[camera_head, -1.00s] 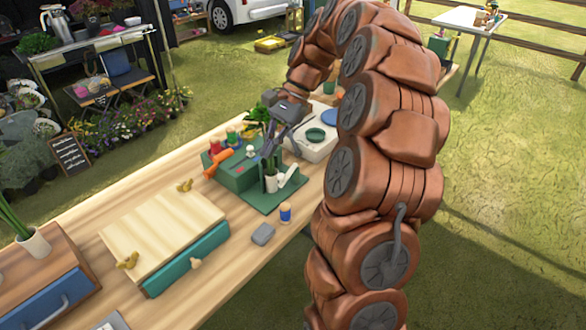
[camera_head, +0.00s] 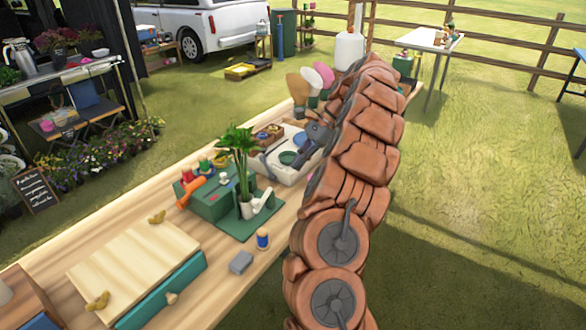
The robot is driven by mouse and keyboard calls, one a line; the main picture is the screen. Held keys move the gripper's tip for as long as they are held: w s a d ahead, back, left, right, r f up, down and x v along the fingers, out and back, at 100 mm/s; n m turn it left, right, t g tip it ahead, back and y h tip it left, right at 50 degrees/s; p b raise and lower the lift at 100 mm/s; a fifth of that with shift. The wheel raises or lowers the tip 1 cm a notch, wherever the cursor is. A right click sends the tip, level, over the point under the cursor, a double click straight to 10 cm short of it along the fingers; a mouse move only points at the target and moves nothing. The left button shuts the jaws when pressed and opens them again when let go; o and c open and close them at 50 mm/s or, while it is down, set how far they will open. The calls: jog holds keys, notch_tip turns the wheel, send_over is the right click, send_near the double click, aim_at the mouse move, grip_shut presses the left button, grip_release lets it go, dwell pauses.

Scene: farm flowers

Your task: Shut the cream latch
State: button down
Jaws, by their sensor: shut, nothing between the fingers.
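A cream-white lever-like piece (camera_head: 263,202), which looks like the latch, sits on the green base board (camera_head: 240,228) beside a small white plant pot (camera_head: 246,209). It appears to slant up to the right; its exact position is too small to tell. The green box (camera_head: 205,199) stands just left of it. My gripper (camera_head: 298,160) is shut and empty, over the white tray-like unit (camera_head: 283,172), beyond the latch and to its upper right. It is apart from the latch, and its fingertips are partly lost against the unit.
A tall leafy plant (camera_head: 239,150) rises from the pot beside the latch. Red and green knobs and an orange handle (camera_head: 188,192) are at the green box. A blue jar (camera_head: 262,239) and grey block (camera_head: 241,262) stand in front. A wooden-topped drawer unit (camera_head: 130,262) is at left.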

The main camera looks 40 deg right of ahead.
aim_at(263, 196)
jog(key=a+r+x, duration=0.1)
jog(key=a+x, duration=0.1)
jog(key=x, duration=1)
jog(key=shift+w+r, duration=0.2)
jog(key=shift+r, duration=0.1)
dwell(0.4)
